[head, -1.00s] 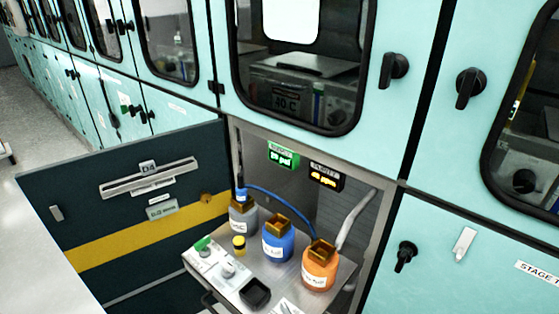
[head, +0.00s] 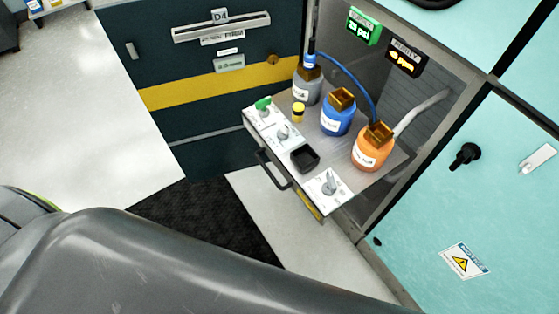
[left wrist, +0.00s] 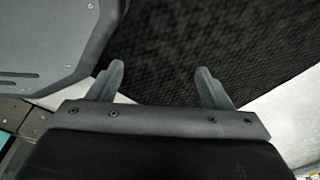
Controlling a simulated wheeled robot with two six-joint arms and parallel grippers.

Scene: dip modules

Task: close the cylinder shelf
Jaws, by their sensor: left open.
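The cylinder shelf (head: 337,187) is pulled out of the cabinet. It carries a grey bottle (head: 306,88), a blue bottle (head: 336,117) and an orange bottle (head: 371,152), all upright with brown caps. A dark handle (head: 272,170) is on its front edge. In the head view a large dark arm link of mine fills the bottom, and no gripper shows there. In the left wrist view my left gripper (left wrist: 163,80) is open and empty, with its two fingers apart above a dark mat. No part of the shelf is recognisable in that view. My right gripper is not seen.
A black mat (head: 205,212) lies on the floor below. Green and yellow displays hang above the bottles. A blue tube runs between bottles. A teal cabinet door (head: 470,190) is at right.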

